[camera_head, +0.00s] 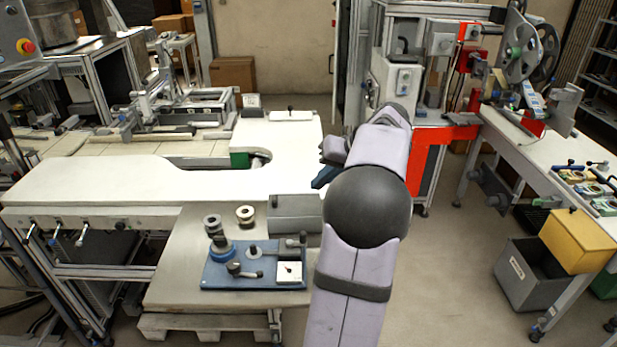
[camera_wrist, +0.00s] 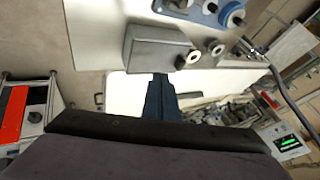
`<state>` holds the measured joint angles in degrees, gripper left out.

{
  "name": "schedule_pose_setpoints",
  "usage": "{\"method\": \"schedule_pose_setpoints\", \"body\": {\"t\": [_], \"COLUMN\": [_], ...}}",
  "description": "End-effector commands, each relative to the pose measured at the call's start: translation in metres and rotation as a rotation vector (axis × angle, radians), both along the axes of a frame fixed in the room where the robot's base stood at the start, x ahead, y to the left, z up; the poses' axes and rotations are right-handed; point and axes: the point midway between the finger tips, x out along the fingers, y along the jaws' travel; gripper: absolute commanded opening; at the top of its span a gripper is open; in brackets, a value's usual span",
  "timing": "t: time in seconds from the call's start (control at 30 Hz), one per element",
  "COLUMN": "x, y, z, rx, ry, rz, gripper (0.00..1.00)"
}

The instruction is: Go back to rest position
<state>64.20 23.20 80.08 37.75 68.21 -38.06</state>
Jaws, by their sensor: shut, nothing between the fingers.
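My gripper (camera_head: 324,177) shows in the head view just left of my arm, over the right part of the white worktop. Its dark blue fingers are together and hold nothing. In the wrist view my gripper (camera_wrist: 160,82) points toward the white worktop, beside a grey box. Most of the gripper body is hidden behind my arm in the head view.
The grey box (camera_head: 295,213) stands left of my arm. A blue fixture plate (camera_head: 225,272) and two small reels (camera_head: 245,214) lie on the lower table. A white worktop (camera_head: 90,182) extends left. A yellow bin (camera_head: 578,240) hangs at right. Open floor lies right of my arm.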

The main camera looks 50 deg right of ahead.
Motion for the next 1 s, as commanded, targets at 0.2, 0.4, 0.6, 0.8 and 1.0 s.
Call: {"method": "schedule_pose_setpoints", "body": {"t": [0.2,0.4,0.6,0.8,1.0], "x": [0.003,0.028,0.053,0.045,0.000], "y": [0.005,0.050,0.145,0.238,0.321], "z": [0.000,-0.007,-0.026,-0.050,-0.101], "rx": [0.008,0.082,0.192,0.255,0.131], "ry": [0.005,0.059,0.156,0.225,0.346], "rz": [-0.006,-0.091,-0.272,-0.433,-0.220], "gripper": [0.00,0.00,0.00,0.00,0.00]}}
